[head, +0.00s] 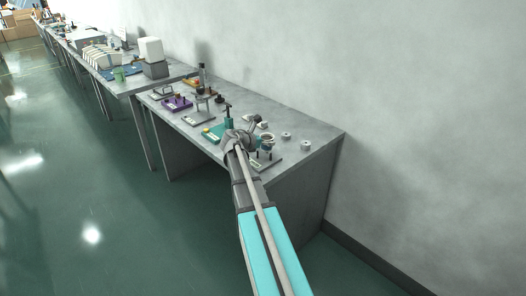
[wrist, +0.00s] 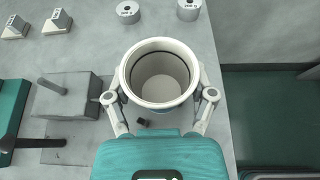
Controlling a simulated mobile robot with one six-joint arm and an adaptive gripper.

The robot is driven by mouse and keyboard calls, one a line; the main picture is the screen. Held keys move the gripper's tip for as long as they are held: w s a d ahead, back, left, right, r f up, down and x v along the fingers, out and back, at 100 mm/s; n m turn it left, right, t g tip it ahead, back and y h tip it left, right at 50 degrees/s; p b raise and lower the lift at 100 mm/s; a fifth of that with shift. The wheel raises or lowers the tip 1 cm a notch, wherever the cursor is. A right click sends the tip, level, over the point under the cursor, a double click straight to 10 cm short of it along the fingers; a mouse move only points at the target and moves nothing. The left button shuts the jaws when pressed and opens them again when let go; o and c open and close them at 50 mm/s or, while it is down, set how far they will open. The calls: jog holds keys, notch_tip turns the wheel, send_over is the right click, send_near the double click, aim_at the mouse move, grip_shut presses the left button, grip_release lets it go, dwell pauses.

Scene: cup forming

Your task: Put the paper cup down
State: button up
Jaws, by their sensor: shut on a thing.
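A white paper cup (wrist: 160,76) with a rolled rim fills the middle of the wrist view. It is seen from above, mouth up, and looks empty. My gripper (wrist: 160,100) is shut on the cup, one finger on each side. In the head view, my gripper (head: 262,143) is over the near right end of the grey bench (head: 318,138). The cup is too small and covered there to make out clearly. Whether its base touches anything below is hidden.
Two round weights (wrist: 128,12) (wrist: 189,9) and two small blocks (wrist: 57,21) (wrist: 15,27) lie beyond the cup. A grey fixture (wrist: 78,96) and a teal fixture (wrist: 12,108) stand left. The bench edge is close on the right. A purple fixture (head: 177,103) stands farther along.

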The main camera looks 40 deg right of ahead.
aim_at(264, 147)
jog(key=shift+f, duration=0.1)
jog(key=shift+w+f+b, duration=0.45)
jog(key=shift+b, duration=0.15)
notch_tip(264, 147, down, 3)
jog(key=b, duration=0.3)
jog(key=shift+f, duration=0.15)
jog(key=o, duration=0.7)
jog(key=shift+r, duration=0.25)
jog(key=shift+a+r, duration=0.15)
jog(key=shift+a, duration=0.05)
jog(key=p+v, duration=0.4)
jog(key=v, duration=0.7)
jog(key=shift+a+r+p, duration=0.1)
jog(key=shift+a+p, duration=0.15)
jog(key=shift+p, duration=0.1)
